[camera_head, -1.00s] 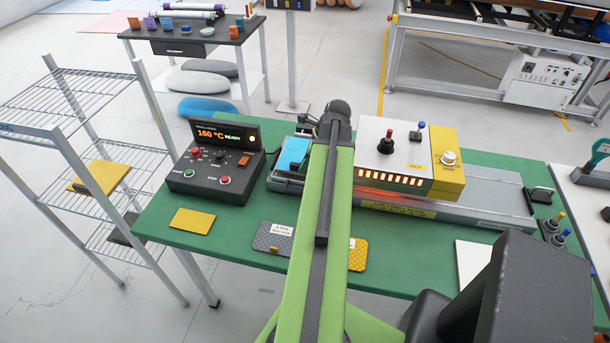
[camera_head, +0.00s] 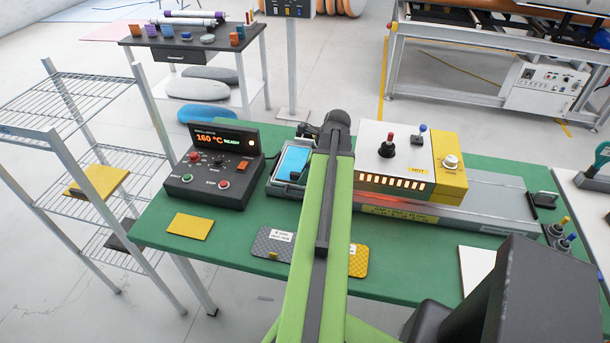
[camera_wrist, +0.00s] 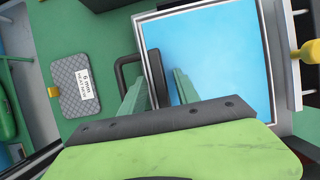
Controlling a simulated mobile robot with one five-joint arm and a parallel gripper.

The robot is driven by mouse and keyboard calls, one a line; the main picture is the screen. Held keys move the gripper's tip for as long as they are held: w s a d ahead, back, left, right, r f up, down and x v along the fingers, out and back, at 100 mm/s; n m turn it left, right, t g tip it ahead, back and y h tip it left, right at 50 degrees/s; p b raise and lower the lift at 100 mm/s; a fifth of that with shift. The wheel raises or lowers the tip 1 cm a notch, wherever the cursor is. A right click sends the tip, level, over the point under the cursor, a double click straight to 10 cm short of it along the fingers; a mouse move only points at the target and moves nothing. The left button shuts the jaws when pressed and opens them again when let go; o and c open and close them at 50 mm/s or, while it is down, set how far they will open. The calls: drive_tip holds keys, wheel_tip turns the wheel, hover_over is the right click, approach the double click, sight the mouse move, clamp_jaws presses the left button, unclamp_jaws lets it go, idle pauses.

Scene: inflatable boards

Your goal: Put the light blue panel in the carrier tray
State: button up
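The light blue panel (camera_head: 294,160) lies in the grey carrier tray (camera_head: 272,188) on the green table, left of my arm. In the wrist view the panel (camera_wrist: 225,55) looks flat inside the rim of the tray (camera_wrist: 268,60). The tray's dark handle (camera_wrist: 122,68) sticks out at its left side. My gripper (camera_wrist: 160,85) is open, its two green fingers apart above the tray's left edge. The right finger overlaps the panel in the picture and the left one overlaps the handle. In the head view my arm hides the gripper's fingers and the tray's right part.
A control box (camera_head: 213,170) reading 160 °C READY stands left of the tray. A white and yellow heater unit (camera_head: 398,165) stands right of it. A yellow panel (camera_head: 189,226) and a grey labelled plate (camera_head: 272,243) lie in front. A wire rack (camera_head: 75,100) stands at the left.

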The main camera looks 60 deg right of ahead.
drive_tip(key=p+v, duration=1.1)
drive_tip(key=v, duration=0.1)
drive_tip(key=shift+r, duration=0.15)
drive_tip(key=w+a+f+n+g, duration=0.1)
drive_tip(key=w+a+n+g, duration=0.2)
drive_tip(key=w+a+n, duration=1.85)
drive_tip(key=a+n, duration=0.2)
drive_tip(key=a, duration=0.7)
drive_tip(key=w+a+n+g+h, duration=0.1)
drive_tip(key=a+n, duration=0.3)
drive_tip(key=a, duration=0.6)
drive_tip(key=w+a+n, duration=0.3)
drive_tip(key=a+n, duration=0.2)
drive_tip(key=a, duration=0.6)
drive_tip(key=shift+w+a+f, duration=0.3)
drive_tip(key=shift+w+f, duration=0.05)
drive_tip(key=shift+f, duration=0.1)
